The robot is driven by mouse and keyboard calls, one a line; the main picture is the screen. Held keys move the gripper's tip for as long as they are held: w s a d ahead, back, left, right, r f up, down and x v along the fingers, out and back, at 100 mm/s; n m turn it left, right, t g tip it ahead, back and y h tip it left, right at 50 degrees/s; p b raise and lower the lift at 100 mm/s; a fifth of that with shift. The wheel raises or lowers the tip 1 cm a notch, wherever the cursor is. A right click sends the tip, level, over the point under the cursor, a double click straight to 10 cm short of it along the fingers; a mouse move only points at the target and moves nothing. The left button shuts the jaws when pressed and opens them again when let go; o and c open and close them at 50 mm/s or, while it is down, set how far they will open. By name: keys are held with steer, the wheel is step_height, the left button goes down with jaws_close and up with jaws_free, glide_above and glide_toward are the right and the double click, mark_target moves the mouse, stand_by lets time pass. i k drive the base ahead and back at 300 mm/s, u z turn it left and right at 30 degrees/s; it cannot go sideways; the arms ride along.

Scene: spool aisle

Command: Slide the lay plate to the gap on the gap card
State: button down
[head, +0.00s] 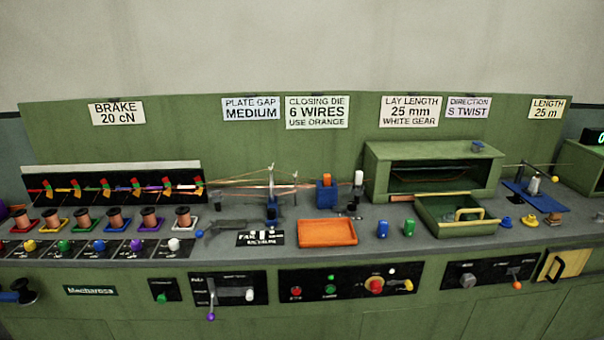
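The gap card (251,108) on the green back panel reads "PLATE GAP MEDIUM". A small blue upright stand (272,211) on the bench, with thin wires running past it, looks like the lay plate; its exact shape is too small to tell. A black and white scale label (261,238) lies just in front of it, with lettering that seems to include "FAR" and "MEDIUM". I cannot tell which mark the stand lines up with. My gripper does not show in this view.
A dark grey bar (234,226) lies left of the stand. An orange tray (327,233) is to its right, with a blue block (326,194) behind. Several wire spools (115,219) stand at left. A green drawer (452,216) is at right.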

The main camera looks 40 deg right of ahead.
mark_target(272, 209)
steer(key=z, duration=0.75)
steer(key=k, duration=1)
steer(key=i, duration=0.85)
